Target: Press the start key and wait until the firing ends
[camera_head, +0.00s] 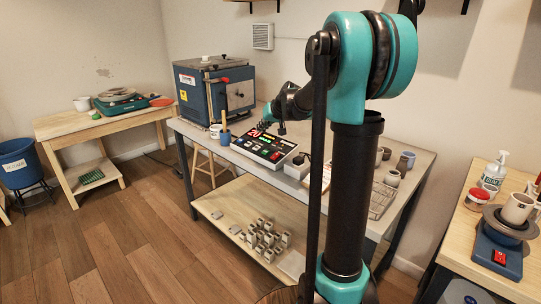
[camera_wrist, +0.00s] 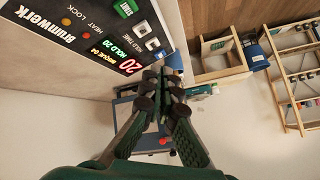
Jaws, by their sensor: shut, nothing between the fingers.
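A green key (camera_wrist: 125,8) with white lettering, probably the start key, is at the top edge. The display (camera_wrist: 128,67) shows a red 20, a green HOLD 20 and a yellow BISQUE line. My gripper (camera_head: 267,121) is above the controller's back part. In the wrist view, its fingertips (camera_wrist: 163,75) are together and empty, beside the display. Contact cannot be told.
The blue kiln (camera_head: 215,90) with a red handle stands behind the controller. A mug with tools (camera_head: 225,136) is left of the controller. Several cups (camera_head: 392,177) stand to its right. Several small pieces (camera_head: 265,240) are on the lower shelf.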

